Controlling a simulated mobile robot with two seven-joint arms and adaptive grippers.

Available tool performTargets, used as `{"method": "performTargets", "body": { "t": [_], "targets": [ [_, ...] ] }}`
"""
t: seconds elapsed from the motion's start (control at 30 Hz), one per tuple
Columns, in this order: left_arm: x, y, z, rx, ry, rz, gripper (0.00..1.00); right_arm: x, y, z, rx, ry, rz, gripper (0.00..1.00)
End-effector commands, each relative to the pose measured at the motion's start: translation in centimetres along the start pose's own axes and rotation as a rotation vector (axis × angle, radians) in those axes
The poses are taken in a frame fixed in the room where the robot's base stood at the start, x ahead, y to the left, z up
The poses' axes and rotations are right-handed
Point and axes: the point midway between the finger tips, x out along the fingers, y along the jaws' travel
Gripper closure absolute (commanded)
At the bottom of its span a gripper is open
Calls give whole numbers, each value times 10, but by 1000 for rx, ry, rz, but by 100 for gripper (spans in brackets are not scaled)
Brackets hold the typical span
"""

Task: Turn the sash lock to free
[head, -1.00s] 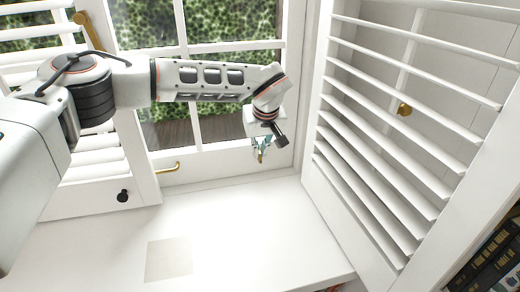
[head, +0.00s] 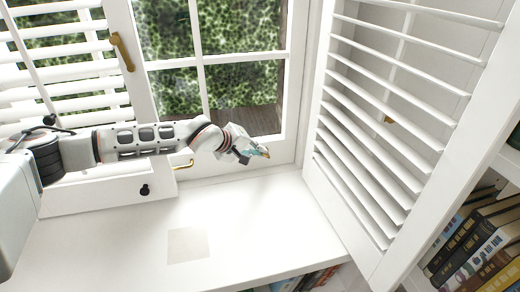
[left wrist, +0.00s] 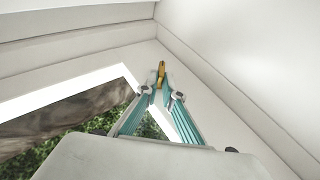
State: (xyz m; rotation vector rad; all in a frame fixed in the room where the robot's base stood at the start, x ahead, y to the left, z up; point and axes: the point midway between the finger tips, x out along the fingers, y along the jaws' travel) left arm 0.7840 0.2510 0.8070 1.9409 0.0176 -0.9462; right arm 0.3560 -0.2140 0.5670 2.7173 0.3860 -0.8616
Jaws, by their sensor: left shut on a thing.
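The sash lock's brass lever (left wrist: 162,70) shows between the fingertips of my left gripper (left wrist: 160,92) in the left wrist view, at the corner of the white window frame. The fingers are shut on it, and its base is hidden. In the head view, my left gripper (head: 258,152) is at the lower right of the window sash (head: 230,164), pointing right. A small brass bit (head: 266,153) shows at its tips. My right gripper is not in view.
A louvred shutter (head: 345,130) with a brass knob (head: 388,120) stands open at the right. A brass handle (head: 183,165) is on the lower sash, and another (head: 122,52) is at the upper left. The white sill (head: 260,225) is mostly clear.

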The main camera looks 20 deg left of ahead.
Motion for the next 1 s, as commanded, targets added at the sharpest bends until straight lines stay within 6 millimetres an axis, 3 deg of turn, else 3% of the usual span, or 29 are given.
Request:
{"method": "performTargets", "body": {
  "t": [0.03,0.27,0.83,1.0],
  "targets": [
    [4,-11,4,-24,-7,32,100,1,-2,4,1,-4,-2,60],
    [9,-22,7,-109,-9,230,100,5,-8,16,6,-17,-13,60],
    [14,-30,8,-264,-6,611,100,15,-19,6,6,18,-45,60],
    [13,-28,7,-282,-5,662,100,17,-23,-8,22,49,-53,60]
  ]
}}
